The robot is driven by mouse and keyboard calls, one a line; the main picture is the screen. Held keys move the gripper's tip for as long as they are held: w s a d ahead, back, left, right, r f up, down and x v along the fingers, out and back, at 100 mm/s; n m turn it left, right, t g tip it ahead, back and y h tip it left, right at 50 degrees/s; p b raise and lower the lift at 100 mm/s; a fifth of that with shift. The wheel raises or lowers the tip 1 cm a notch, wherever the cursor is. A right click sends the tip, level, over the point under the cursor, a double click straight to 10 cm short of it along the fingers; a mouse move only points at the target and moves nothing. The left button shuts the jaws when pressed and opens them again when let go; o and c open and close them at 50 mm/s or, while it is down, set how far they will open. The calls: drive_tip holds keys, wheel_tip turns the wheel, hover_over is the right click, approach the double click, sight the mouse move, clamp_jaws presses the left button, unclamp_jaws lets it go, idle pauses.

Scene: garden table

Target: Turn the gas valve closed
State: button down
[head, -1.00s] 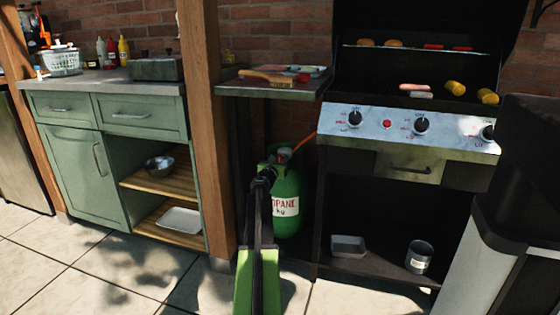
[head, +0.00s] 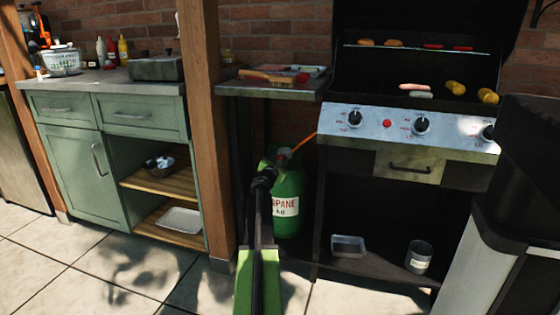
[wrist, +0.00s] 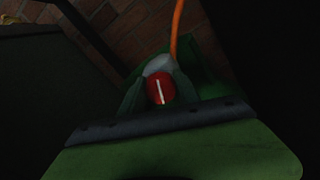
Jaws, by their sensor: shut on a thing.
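The green propane bottle (head: 288,222) stands on the floor under the side shelf, left of the grill. Its gas valve (head: 284,153) is at the top, with an orange hose running from it, and is partly hidden by my arm in the head view. In the wrist view the red valve knob (wrist: 160,88) shows a white line that runs nearly upright. My gripper (head: 270,166) reaches the bottle's top from the front. In the wrist view its fingers stand on both sides of the knob, shut on it.
The grill cart (head: 410,126) stands close to the right of the bottle. A wooden post (head: 203,130) stands to the left, and the side shelf (head: 270,90) hangs above. A dark bin (head: 520,190) fills the right front. The tiled floor in front is clear.

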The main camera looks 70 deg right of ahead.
drive_tip(key=m, duration=0.6)
drive_tip(key=shift+s+a+f+m, duration=0.1)
drive_tip(key=shift+m, duration=0.2)
drive_tip(key=m, duration=0.5)
drive_tip(key=shift+s+f+m, duration=0.1)
drive_tip(key=shift+m, duration=0.3)
drive_tip(key=c, duration=0.9)
unclamp_jaws()
drive_tip(key=shift+c, duration=0.2)
drive_tip(key=a, duration=1.7)
drive_tip(key=shift+s+a, duration=0.15)
drive_tip(key=shift+s, duration=0.3)
